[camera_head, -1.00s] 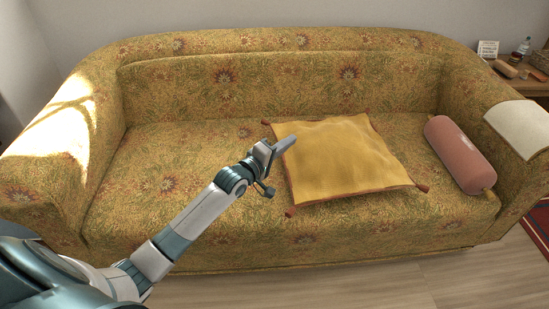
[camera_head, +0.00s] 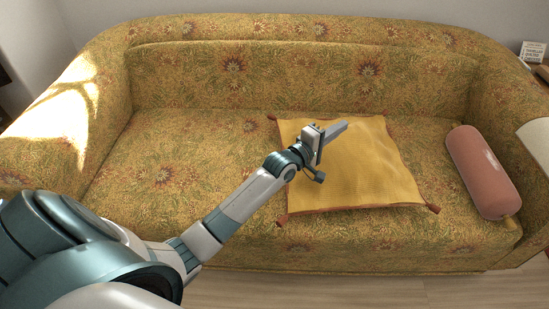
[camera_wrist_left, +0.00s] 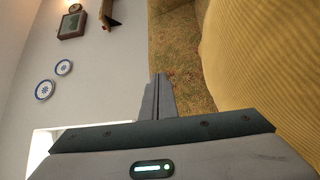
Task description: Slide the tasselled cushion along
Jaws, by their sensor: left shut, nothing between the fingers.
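The tasselled cushion (camera_head: 375,175) is yellow with a reddish edge and small corner tassels. It lies flat on the seat of the patterned sofa (camera_head: 190,140), right of the middle. In the left wrist view its ribbed yellow cloth (camera_wrist_left: 262,55) fills the right side, close to the fingers. My left gripper (camera_head: 338,129) is shut and empty. In the head view it overlaps the cushion's upper left part, fingers pointing right; whether it touches the cloth I cannot tell. Its closed fingers also show in the left wrist view (camera_wrist_left: 157,97). My right gripper is not in view.
A pink bolster (camera_head: 482,172) lies on the seat right of the cushion, with a narrow gap between. A pale cloth (camera_head: 537,145) hangs on the right armrest. The seat left of the cushion is bare. A small sign (camera_head: 532,52) stands at the far right.

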